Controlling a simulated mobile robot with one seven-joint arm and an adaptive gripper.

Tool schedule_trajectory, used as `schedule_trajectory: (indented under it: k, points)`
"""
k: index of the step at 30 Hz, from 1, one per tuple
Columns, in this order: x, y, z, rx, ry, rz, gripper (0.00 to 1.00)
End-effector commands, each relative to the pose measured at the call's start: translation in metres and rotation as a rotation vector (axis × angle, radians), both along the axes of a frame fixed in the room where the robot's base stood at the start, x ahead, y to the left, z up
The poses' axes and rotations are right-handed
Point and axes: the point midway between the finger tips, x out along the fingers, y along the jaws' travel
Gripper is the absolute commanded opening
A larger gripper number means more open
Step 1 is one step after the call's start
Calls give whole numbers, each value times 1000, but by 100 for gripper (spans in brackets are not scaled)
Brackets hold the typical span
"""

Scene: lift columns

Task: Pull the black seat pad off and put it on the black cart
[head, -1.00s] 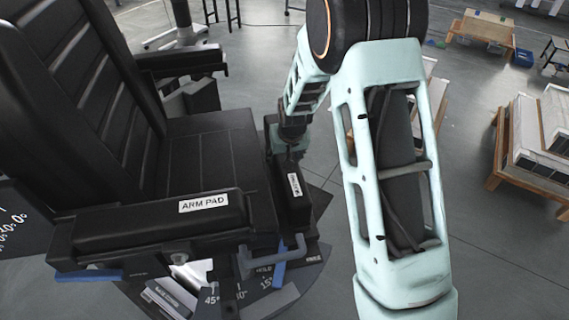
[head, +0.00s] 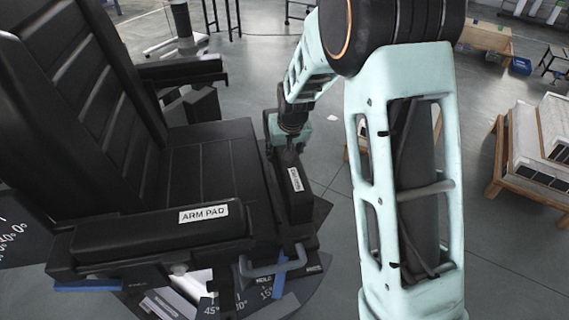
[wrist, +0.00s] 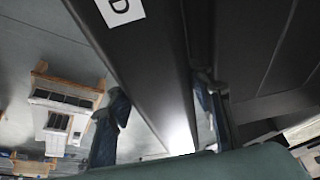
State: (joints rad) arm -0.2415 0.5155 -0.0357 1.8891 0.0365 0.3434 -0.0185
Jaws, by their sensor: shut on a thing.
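The black seat pad (head: 291,188) is a narrow dark block with a white label, standing along the front edge of the black chair's seat (head: 205,165). My gripper (head: 290,145) is at the pad's far end; its fingers are mostly hidden in the head view. In the wrist view, the pad (wrist: 145,65) runs between the two fingers of my gripper (wrist: 163,115), with part of its label showing. The gripper is shut on it, the right finger lying between pad and chair. I cannot tell whether the pad is free of the chair. I cannot make out a black cart.
The near armrest (head: 150,235), labelled ARM PAD, and the far armrest (head: 180,70) flank the seat. A handle (head: 270,270) and angle-marked plates lie below. A wooden pallet with white boxes (head: 530,145) stands at right. Grey floor (head: 490,250) is open between.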

Motion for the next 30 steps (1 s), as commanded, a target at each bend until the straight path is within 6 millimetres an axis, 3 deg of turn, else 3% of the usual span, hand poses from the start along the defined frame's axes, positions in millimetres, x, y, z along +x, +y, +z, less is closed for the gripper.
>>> schedule_trajectory:
  k: [3,9,30]
  points:
    - [1,0,23,1,-6,0,18]
    - [1,0,40,1,-4,0,18]
    - [1,0,51,1,-2,-1,18]
